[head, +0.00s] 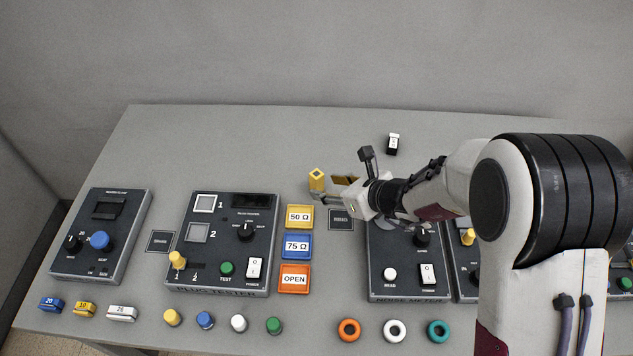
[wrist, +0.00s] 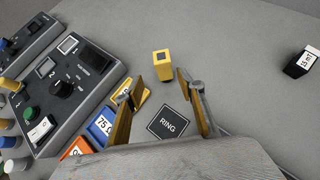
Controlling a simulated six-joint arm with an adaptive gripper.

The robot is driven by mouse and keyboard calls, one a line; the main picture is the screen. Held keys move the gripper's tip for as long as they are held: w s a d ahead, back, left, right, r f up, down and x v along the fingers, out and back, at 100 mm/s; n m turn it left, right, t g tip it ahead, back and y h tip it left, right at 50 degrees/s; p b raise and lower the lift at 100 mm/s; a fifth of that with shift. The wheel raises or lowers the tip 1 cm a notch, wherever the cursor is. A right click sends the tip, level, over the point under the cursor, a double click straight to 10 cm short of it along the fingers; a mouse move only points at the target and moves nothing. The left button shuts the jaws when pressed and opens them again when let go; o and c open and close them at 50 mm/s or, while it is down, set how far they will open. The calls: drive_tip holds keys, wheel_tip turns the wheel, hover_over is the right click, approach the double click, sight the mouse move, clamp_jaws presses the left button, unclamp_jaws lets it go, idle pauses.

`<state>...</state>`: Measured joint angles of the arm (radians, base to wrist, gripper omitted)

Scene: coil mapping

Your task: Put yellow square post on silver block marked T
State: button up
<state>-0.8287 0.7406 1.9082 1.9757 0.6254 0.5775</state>
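A yellow square post (head: 317,183) with a small dark square on its top stands upright on the table, behind the yellow 50 Ω tray. In the wrist view the post (wrist: 161,68) shows just past my fingertips, in line with the gap between them. My gripper (head: 335,187) is open and empty, just right of the post in the head view; its two fingers (wrist: 157,78) are spread in the wrist view. A silver-white block (head: 122,313) lies at the front left beside a yellow and a blue block; I cannot read a T on it.
A black labelled block (head: 394,148) is at the back. The back left table is clear.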

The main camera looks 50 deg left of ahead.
sight(320, 182)
drive_tip(key=shift+x, duration=0.8)
drive_tip(key=shift+w+a+f, duration=0.2)
drive_tip(key=shift+a+f, duration=0.15)
drive_tip(key=shift+a, duration=0.25)
drive_tip(key=shift+w+a+f, duration=0.15)
drive_tip(key=shift+a+f, duration=0.15)
drive_tip(key=shift+a, duration=0.3)
drive_tip(key=shift+x, duration=1.2)
clamp_jaws()
